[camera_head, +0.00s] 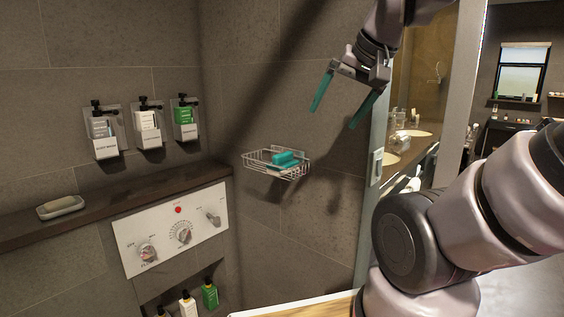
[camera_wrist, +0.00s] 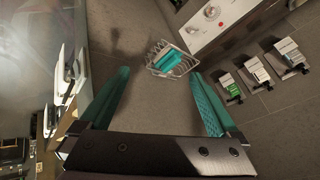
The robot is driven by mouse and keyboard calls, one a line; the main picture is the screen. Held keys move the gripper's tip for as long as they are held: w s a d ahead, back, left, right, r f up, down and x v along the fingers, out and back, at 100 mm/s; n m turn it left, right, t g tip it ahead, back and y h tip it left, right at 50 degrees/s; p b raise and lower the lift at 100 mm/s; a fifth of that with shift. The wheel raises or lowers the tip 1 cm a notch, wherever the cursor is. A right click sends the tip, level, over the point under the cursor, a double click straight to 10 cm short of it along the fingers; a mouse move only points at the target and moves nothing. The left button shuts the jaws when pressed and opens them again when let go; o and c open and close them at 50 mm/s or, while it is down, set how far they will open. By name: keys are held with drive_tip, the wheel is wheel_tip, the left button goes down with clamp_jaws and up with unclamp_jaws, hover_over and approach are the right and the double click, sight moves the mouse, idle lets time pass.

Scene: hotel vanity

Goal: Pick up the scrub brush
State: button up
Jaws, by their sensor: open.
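The teal scrub brush (camera_head: 286,159) lies in a wire basket (camera_head: 262,169) fixed to the tiled wall in the head view. In the wrist view the brush (camera_wrist: 168,60) shows in the basket (camera_wrist: 157,47), beyond and between my fingertips. My gripper (camera_head: 344,108) has two teal fingers. It is open and empty, above and to the right of the basket, apart from it. The gripper (camera_wrist: 163,73) also shows at the bottom of the wrist view. The bristles of the brush cannot be made out.
Several pump bottles, such as the green one (camera_head: 185,120), hang on the left wall. A ledge (camera_head: 118,212) holds a soap dish (camera_head: 60,208) above a control panel (camera_head: 172,232). A wall edge (camera_head: 378,150) stands right of the basket. The air between gripper and basket looks clear.

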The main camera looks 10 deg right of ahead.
drive_tip(key=shift+o, duration=0.3)
drive_tip(key=w+a+m+g, duration=0.1)
drive_tip(key=w+m+g, duration=0.2)
drive_tip(key=w, duration=1)
drive_tip(key=shift+w+a+g, duration=0.25)
drive_tip(key=shift+a+g, duration=0.15)
drive_tip(key=shift+g, duration=0.1)
drive_tip(key=m+g+h, duration=0.2)
drive_tip(key=m+g, duration=0.1)
hover_over(283, 153)
wheel_tip(283, 153, down, 5)
drive_tip(key=shift+w+a+f+m, duration=0.15)
drive_tip(key=shift+f+m, duration=0.15)
drive_tip(key=shift+f, duration=0.35)
wheel_tip(283, 153, down, 4)
drive_tip(key=shift+f, duration=0.25)
drive_tip(key=f, duration=0.5)
drive_tip(key=shift+s+f, duration=0.3)
drive_tip(key=shift+s, duration=0.05)
drive_tip(key=shift+c, duration=0.3)
